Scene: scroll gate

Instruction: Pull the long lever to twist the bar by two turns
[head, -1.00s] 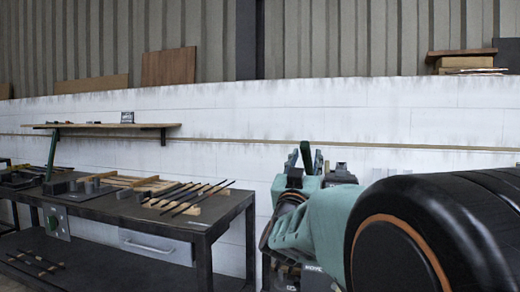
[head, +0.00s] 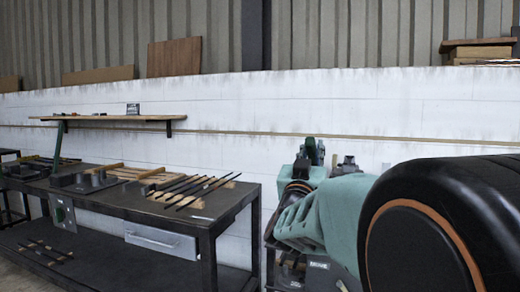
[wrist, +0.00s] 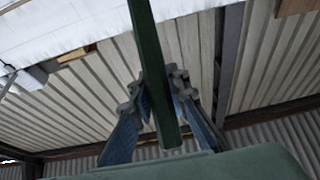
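A long dark green bar (wrist: 150,50), which looks like the lever, runs between my gripper's fingers (wrist: 163,85) in the wrist view. Its near end stops just short of the palm and its other end leaves the frame at the top. The blue-padded fingers lie close on both sides of it and appear closed on it. In the head view a green end (head: 311,150) sticks up beyond my arm. Most of the gripper and the lower lever are hidden there. A dark machine (head: 318,270) with a label shows partly below my arm. The bar to be twisted cannot be made out.
A dark workbench (head: 110,205) with several rods (head: 200,190) and a drawer (head: 160,239) stands at left. Another green upright (head: 57,143) rises from its far end. A wooden shelf (head: 110,118) hangs on the white wall (head: 400,105). Wall space above the lever is clear.

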